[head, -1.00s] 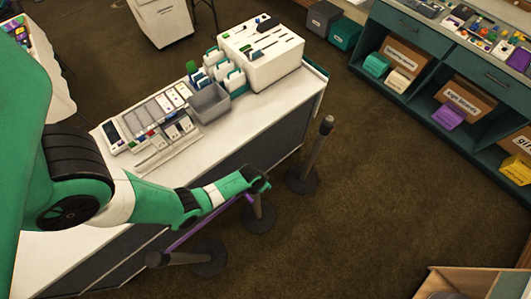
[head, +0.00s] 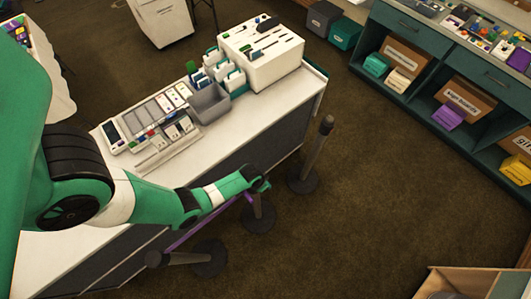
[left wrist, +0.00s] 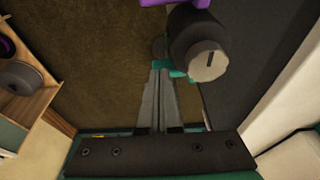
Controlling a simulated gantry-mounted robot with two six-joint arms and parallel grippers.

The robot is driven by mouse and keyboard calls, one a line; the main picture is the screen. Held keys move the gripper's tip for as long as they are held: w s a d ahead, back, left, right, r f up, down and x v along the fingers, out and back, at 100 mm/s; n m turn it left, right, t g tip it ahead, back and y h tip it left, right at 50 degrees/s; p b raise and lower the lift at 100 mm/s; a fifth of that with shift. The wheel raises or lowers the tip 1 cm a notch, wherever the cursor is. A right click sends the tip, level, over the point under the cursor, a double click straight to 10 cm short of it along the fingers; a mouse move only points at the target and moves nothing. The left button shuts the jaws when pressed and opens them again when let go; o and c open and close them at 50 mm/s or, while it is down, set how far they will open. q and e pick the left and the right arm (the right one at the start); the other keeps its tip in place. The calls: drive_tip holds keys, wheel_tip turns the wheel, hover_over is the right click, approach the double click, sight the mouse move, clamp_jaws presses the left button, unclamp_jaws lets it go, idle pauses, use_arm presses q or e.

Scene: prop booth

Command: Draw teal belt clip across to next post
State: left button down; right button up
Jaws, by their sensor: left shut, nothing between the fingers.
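My left gripper (head: 262,184) is at the head of the middle post, whose round base (head: 258,216) shows below it. In the left wrist view its fingers (left wrist: 162,72) are together, with nothing held. A small teal clip (left wrist: 176,69) shows right at the fingertips, beside the dark post head (left wrist: 196,45); whether they touch is unclear. A purple belt (head: 182,239) runs from the near post (head: 182,258) toward the middle post. The belt also shows at the top of the left wrist view (left wrist: 155,2). A third post (head: 318,148) stands beyond, with no belt seen on it. My right gripper is out of view.
A white-topped counter (head: 265,108) with trays, a grey bin (head: 209,103) and a white box (head: 262,60) runs alongside the posts. Teal shelving (head: 440,75) stands at the right. An open box (head: 470,283) is at bottom right. Brown carpet between is clear.

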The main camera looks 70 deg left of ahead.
wheel_tip(320, 180, down, 5)
drive_tip(key=b, duration=0.5)
drive_tip(key=shift+f, duration=0.2)
idle(0.5)
